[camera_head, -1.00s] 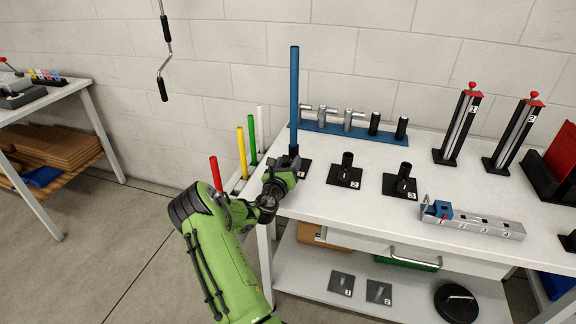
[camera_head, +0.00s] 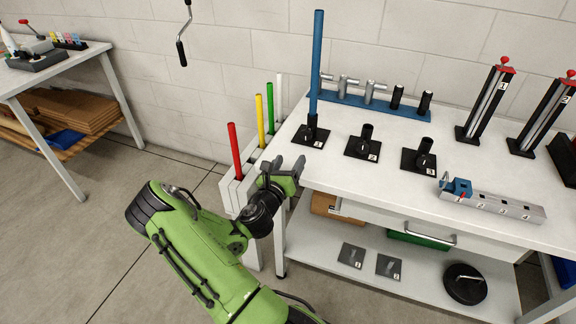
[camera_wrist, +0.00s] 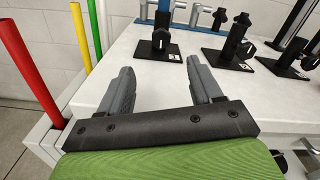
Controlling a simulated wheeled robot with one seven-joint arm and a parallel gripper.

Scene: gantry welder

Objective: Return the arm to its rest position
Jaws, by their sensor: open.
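My gripper (camera_head: 290,177) is at the left edge of the white workbench (camera_head: 440,178), in front of the rod holder. In the wrist view, my gripper (camera_wrist: 159,85) is open, its two grey fingers spread with nothing between them. My green arm reaches up from the bottom of the head view. A blue rod (camera_head: 316,62) stands upright in the black holder labelled 1 (camera_head: 310,133), apart from the gripper. In the wrist view, the holder (camera_wrist: 158,45) is ahead of the fingers.
Red (camera_head: 235,150), yellow (camera_head: 260,120), green and white rods stand in the white rack (camera_head: 232,192) close left of my gripper. Two more black holders (camera_head: 363,145) stand on the bench. A hanging crank (camera_head: 181,50) is at the wall. Open floor lies left.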

